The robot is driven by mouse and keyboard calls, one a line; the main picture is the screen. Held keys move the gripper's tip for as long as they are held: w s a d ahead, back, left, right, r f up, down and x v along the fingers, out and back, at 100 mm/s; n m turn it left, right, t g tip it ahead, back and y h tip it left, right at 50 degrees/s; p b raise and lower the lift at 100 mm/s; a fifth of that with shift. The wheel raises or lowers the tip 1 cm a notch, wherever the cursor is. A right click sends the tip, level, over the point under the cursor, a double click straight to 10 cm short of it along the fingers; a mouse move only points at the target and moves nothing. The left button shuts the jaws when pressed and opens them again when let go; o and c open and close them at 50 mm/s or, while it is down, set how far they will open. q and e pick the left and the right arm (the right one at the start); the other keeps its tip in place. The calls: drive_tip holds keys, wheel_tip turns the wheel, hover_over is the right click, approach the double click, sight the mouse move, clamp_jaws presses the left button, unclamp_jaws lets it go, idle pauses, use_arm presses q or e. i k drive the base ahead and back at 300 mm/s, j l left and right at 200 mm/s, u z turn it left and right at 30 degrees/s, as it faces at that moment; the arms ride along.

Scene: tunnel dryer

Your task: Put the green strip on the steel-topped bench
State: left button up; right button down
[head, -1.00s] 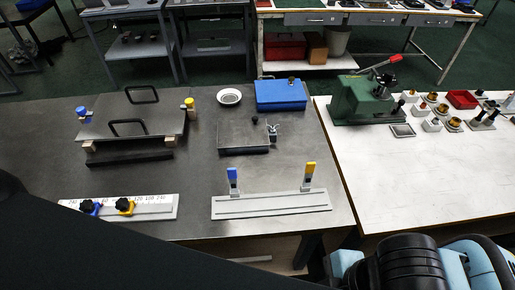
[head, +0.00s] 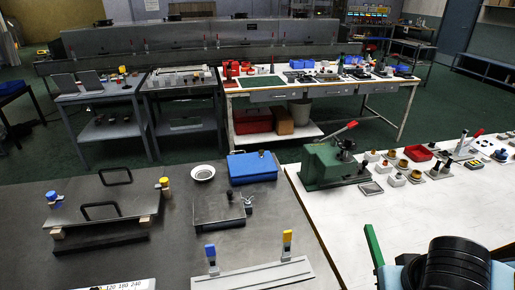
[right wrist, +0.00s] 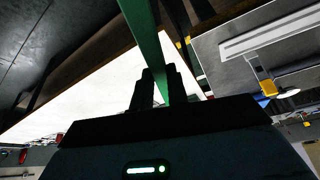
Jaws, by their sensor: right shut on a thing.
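The green strip (head: 373,246) shows as a long narrow bar at the lower right of the head view, left of my right wrist. In the right wrist view the strip (right wrist: 148,45) runs from the top edge down between the dark fingers of my right gripper (right wrist: 159,85), which is shut on it. Its lower part is hidden by the gripper. In the head view it shows against the white bench top, held in the gripper. The bench with the dark grey, metal-looking top (head: 173,240) fills the lower left. My left gripper is not in view.
The dark bench carries a plate fixture with handles (head: 105,208), a blue box (head: 252,168), a white bowl (head: 203,172) and a clamp rail (head: 255,277). The white bench (head: 400,215) holds a green press (head: 325,165) and several small parts. Its front middle is clear.

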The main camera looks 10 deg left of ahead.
sight(94, 272)
drive_tip(key=k+j+u, duration=0.15)
drive_tip(key=j, duration=0.15)
drive_tip(key=k+j+u, duration=0.15)
drive_tip(key=j+u, duration=0.15)
drive_tip(key=j, duration=0.3)
drive_tip(key=j+u, duration=0.2)
drive_tip(key=j, duration=0.2)
drive_tip(key=i+j+u, duration=0.1)
drive_tip(key=j+u, duration=0.15)
drive_tip(key=j, duration=0.15)
drive_tip(key=i+j+u, duration=0.2)
drive_tip(key=j, duration=0.2)
drive_tip(key=k, duration=0.1)
